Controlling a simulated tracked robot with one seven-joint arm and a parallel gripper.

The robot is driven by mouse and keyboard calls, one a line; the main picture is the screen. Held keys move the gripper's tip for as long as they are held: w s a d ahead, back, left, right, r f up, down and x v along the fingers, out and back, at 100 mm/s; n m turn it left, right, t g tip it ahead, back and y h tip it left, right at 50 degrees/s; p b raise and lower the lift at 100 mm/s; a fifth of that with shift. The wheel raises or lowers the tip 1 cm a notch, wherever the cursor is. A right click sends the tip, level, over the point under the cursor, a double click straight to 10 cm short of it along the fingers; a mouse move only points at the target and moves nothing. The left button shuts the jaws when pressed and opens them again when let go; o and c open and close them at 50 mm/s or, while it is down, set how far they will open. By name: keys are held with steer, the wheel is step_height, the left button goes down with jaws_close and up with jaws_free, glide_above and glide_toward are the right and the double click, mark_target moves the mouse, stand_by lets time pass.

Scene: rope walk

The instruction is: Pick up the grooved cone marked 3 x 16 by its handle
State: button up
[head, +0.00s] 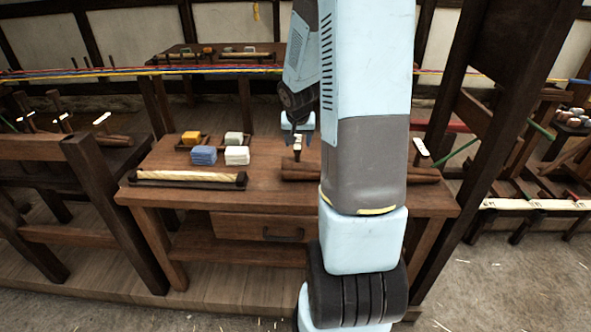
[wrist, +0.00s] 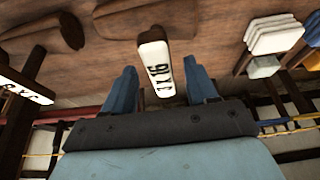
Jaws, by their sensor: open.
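In the wrist view a white tag with dark characters (wrist: 156,66), upside down and consistent with 3 x 16, tops the handle of a brown wooden cone (wrist: 140,17). The cone lies on the brown bench. My gripper (wrist: 159,72) is open, with one blue finger on each side of the tag. I cannot tell whether a finger touches it. In the head view my gripper (head: 298,128) is above this cone (head: 296,170), partly hidden by my arm. A second tagged handle (wrist: 26,87) stands at the left in the wrist view.
On the bench (head: 160,162), blue (head: 203,155) and white (head: 237,155) stacks stand left of the cone, behind a pale roll on a dark rack (head: 187,177). Another tagged handle (head: 421,148) stands at the bench's right. Coloured ropes (head: 120,72) run behind.

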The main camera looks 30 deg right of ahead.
steer(key=shift+x, duration=2)
steer(key=shift+a, duration=0.1)
jaws_close()
